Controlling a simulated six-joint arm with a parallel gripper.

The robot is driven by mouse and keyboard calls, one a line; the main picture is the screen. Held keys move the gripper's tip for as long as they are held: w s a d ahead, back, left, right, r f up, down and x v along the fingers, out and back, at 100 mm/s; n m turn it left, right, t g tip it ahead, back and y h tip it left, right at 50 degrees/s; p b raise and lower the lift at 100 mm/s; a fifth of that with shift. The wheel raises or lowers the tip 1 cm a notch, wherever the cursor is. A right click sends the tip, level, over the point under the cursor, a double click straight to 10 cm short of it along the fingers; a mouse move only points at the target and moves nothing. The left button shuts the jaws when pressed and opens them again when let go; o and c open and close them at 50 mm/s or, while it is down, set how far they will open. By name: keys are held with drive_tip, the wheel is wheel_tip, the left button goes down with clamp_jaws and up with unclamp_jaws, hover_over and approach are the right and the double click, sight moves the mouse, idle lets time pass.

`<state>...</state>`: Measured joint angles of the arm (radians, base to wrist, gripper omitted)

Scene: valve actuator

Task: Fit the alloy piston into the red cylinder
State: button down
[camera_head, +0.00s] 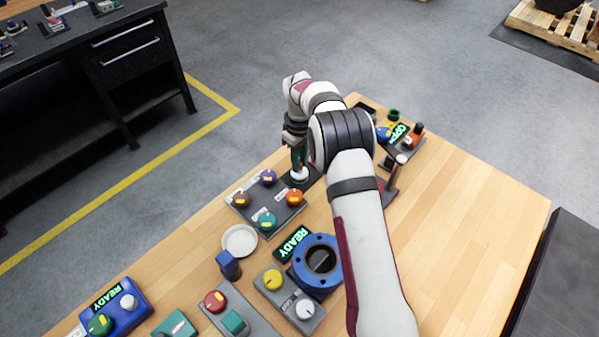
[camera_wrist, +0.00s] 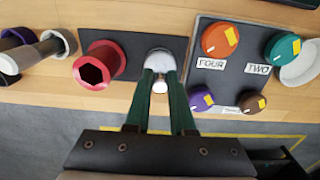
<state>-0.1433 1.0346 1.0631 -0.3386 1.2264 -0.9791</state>
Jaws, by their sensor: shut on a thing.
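The alloy piston (camera_wrist: 161,58) is pale silver with a small knob. It stands upright on or just above a dark pad (camera_wrist: 134,44) in the wrist view; I cannot tell whether it touches. In the head view the piston (camera_head: 299,176) shows below my gripper (camera_head: 298,163). My gripper's two green fingers (camera_wrist: 162,84) are shut on the piston's knob. The red cylinder (camera_wrist: 101,66) lies just left of the piston in the wrist view, its dark six-sided opening showing.
A grey panel with several coloured knobs (camera_head: 266,200) sits close beside the piston. A white dish (camera_head: 239,240) and a blue flanged ring (camera_head: 318,262) stand nearer. In the wrist view, grey-and-dark cylindrical parts (camera_wrist: 38,52) are left of the red cylinder.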

idle(0.5)
drive_tip(key=r, duration=0.4)
drive_tip(key=shift+d+r, duration=0.25)
drive_tip(key=shift+d, duration=0.05)
drive_tip(key=s+d+r, duration=0.3)
drive_tip(key=d, duration=0.5)
drive_tip(key=s+d+r, duration=0.3)
drive_tip(key=s+d, duration=0.1)
drive_tip(key=d, duration=0.4)
drive_tip(key=shift+s, duration=0.15)
drive_tip(key=shift+d, duration=0.1)
drive_tip(key=shift+f, duration=2.9)
drive_tip(key=shift+f, duration=1.9)
